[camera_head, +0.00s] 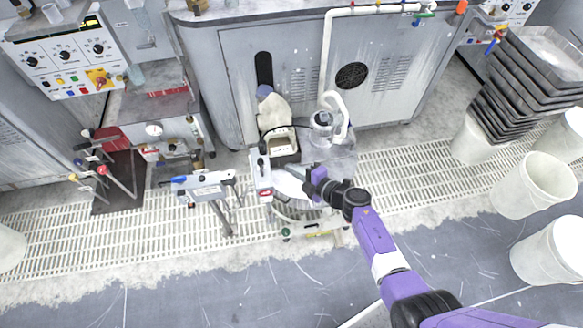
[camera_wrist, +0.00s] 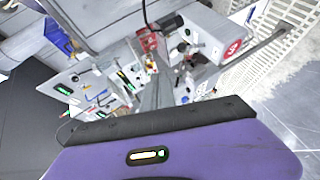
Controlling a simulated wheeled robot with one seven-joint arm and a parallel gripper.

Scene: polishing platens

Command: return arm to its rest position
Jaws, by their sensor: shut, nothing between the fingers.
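My purple and black arm reaches from the bottom right of the head view to the middle. My gripper (camera_head: 284,182) is at its end, over a small equipment cart (camera_head: 262,190) beside the grey machine. The fingers are small and hard to make out there. In the wrist view, my gripper's purple housing with its black edge fills the bottom. The grey fingers (camera_wrist: 154,95) show above it, together and with nothing held between them. I cannot tell whether the gripper touches the cart.
A grey machine cabinet (camera_head: 290,85) stands behind. White buckets (camera_head: 533,184) and a stack of grey trays (camera_head: 535,75) are at the right. A stand with a white control box (camera_head: 203,190) is left of my gripper. The blue-grey floor (camera_head: 200,295) in front is mostly clear.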

